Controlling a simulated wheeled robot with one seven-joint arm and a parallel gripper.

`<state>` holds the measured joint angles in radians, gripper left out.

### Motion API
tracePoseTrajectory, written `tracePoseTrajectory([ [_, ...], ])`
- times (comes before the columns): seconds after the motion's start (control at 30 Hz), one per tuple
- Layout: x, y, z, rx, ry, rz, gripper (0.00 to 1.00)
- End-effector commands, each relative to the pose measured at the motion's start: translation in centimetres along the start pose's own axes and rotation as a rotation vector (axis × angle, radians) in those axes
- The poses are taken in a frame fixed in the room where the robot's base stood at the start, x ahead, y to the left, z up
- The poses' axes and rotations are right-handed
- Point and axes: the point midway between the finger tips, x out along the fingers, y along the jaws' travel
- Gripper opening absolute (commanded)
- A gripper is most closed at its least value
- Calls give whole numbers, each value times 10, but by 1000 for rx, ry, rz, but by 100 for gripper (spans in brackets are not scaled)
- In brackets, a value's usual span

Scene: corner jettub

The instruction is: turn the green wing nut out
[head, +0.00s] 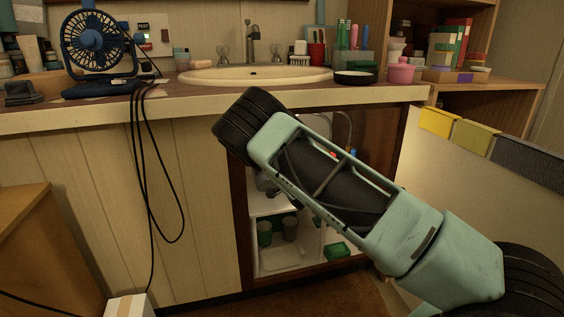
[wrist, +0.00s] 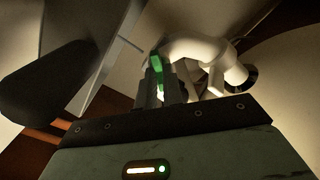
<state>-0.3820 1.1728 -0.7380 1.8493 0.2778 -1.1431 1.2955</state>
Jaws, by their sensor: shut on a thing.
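The green wing nut (wrist: 157,66) shows in the wrist view as a bright green piece between my gripper's fingers, in front of a white pipe (wrist: 205,48). My gripper (wrist: 161,84) is shut on it. The lower part of the nut is hidden by the fingers, and what it sits on cannot be made out. In the head view my arm reaches into the open cabinet (head: 243,215) under the sink and hides the nut and my gripper.
Inside the cabinet are green cups (head: 290,228) and a small green tray (head: 337,250). A black cable (head: 149,200) hangs at the left. In the wrist view a dark rounded object (wrist: 48,82) is close at the left.

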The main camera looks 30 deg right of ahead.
Motion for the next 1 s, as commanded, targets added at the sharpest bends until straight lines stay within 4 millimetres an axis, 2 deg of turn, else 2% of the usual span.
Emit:
tracePoseTrajectory([
  [0.37, 0, -2, -2, -201, 0, 1, 0],
  [1.0, 0, -4, 1, -805, -1, 0, 0],
])
